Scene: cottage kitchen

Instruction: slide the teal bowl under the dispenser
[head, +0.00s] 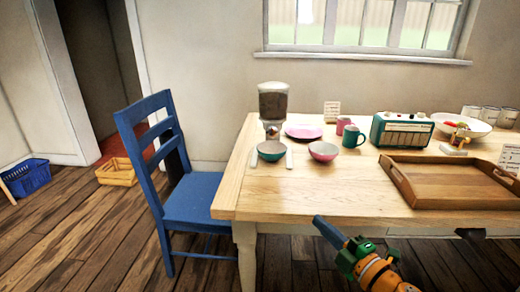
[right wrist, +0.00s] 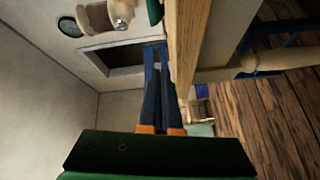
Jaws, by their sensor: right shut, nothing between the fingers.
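The teal bowl (head: 271,151) stands upright on the table near its left end, between two short white strips. The dispenser (head: 273,101), a dark-filled clear hopper on a pale stand, is right behind the bowl. I cannot tell whether the bowl's rim reaches below the spout. My right gripper (head: 319,222) is shut and empty at the table's front edge, well short of the bowl. In the right wrist view its blue fingers (right wrist: 155,52) lie together beside the wooden table edge. My left gripper is not in view.
A pink bowl (head: 323,151) stands close right of the teal one. Behind are a pink plate (head: 304,132), a pink mug (head: 343,125) and a teal mug (head: 352,137). A radio (head: 402,131) and wooden tray (head: 455,183) are farther right. A blue chair (head: 190,195) stands left. The table's front is clear.

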